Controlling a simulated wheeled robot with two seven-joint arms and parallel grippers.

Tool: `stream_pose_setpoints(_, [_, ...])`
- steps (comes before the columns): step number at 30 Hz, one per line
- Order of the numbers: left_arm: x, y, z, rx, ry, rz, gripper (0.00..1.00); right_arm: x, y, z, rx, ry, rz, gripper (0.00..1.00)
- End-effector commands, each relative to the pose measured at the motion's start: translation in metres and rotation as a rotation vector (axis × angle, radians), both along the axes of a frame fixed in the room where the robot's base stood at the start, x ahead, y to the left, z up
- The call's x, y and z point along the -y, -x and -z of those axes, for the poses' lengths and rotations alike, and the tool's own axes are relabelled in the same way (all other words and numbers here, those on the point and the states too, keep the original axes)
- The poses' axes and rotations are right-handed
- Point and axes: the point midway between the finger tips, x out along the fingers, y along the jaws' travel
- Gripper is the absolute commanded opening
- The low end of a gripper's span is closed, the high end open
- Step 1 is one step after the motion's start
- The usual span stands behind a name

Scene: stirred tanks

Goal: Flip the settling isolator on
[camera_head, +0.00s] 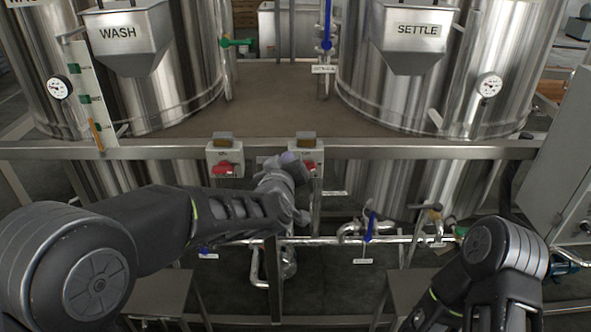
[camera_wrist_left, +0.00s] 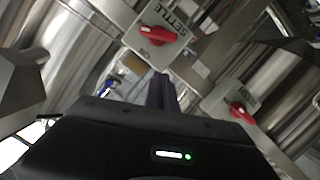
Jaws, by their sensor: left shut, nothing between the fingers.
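The settling isolator, a pale box with a red handle (camera_wrist_left: 158,35) and the word SETTLE, shows at the top of the left wrist view. Its handle lies level in that picture, at a slant to the lettering. My right gripper is out of view.
The second isolator box (camera_wrist_left: 238,108) is at the right in the wrist view. Pipes with a blue valve handle (camera_head: 370,226) lie below. Steel WASH (camera_head: 160,85) and SETTLE (camera_head: 370,85) tanks stand behind.

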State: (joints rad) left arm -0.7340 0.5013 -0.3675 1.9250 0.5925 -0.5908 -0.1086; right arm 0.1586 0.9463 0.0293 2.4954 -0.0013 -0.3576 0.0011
Motion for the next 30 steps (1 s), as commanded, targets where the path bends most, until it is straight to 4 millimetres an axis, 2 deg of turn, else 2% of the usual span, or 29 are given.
stream_pose_setpoints(2, [0.003,-0.013,0.006,-0.003,-0.003,0.0,0.0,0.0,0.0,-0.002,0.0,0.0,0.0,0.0])
stream_pose_setpoints(6, [0.013,-0.01,0.026,-0.002,-0.002,0.002,0.0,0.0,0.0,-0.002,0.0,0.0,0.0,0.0])
stream_pose_setpoints(10, [0.018,-0.01,0.035,-0.002,0.0,0.001,0.0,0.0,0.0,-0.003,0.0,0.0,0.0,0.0])
stream_pose_setpoints(24, [0.02,-0.01,0.038,-0.001,0.002,0.001,0.0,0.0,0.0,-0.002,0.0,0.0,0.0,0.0])
stream_pose_setpoints(30, [0.019,-0.01,0.041,0.0,0.031,0.0,0.0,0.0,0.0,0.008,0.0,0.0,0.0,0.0])
